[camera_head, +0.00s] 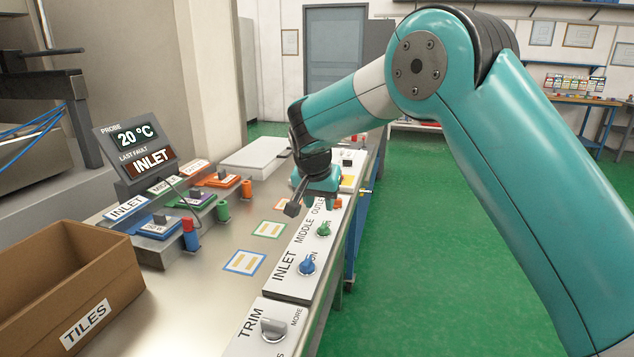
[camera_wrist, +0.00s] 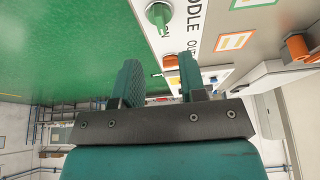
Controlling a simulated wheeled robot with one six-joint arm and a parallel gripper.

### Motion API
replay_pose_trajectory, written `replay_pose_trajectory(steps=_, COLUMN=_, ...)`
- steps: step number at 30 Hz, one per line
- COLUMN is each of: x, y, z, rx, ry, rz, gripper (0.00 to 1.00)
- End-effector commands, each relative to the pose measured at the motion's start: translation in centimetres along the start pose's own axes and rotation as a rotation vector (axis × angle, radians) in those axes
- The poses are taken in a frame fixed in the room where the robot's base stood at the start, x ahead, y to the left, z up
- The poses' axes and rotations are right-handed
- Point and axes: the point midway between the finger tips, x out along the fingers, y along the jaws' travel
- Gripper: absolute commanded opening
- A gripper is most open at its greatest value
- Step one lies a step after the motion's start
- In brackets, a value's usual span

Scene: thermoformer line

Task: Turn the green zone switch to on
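The green zone switch (camera_head: 324,229) is a small round knob on the white panel (camera_head: 290,280), by the word MIDDLE. It also shows at the top of the wrist view (camera_wrist: 158,14), with ON printed beside it. My gripper (camera_head: 292,209) is tilted above the panel's far end, apart from the green switch. In the wrist view its two fingers (camera_wrist: 158,68) stand well apart with nothing held between them. The orange OUTLET knob (camera_wrist: 170,62) shows beyond the gap between the fingertips.
The blue INLET knob (camera_head: 307,264) sits nearer than the green one, and the grey TRIM knob (camera_head: 272,328) nearest. A TILES box (camera_head: 110,290) and a display (camera_head: 135,152) reading 20 °C and last fault INLET stand left. Coloured probe blocks (camera_head: 160,227) line the bench.

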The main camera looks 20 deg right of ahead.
Motion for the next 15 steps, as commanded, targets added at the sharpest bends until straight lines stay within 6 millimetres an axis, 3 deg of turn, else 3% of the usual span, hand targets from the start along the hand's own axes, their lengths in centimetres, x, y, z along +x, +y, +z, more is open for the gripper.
replay_pose_trajectory(steps=6, x=-5.1, y=-0.1, z=0.1, rx=-0.001, ry=0.001, rz=-0.002, gripper=0.38)
replay_pose_trajectory(steps=15, x=-8.3, y=0.0, z=0.1, rx=-0.001, ry=-0.001, rz=0.000, gripper=0.38)
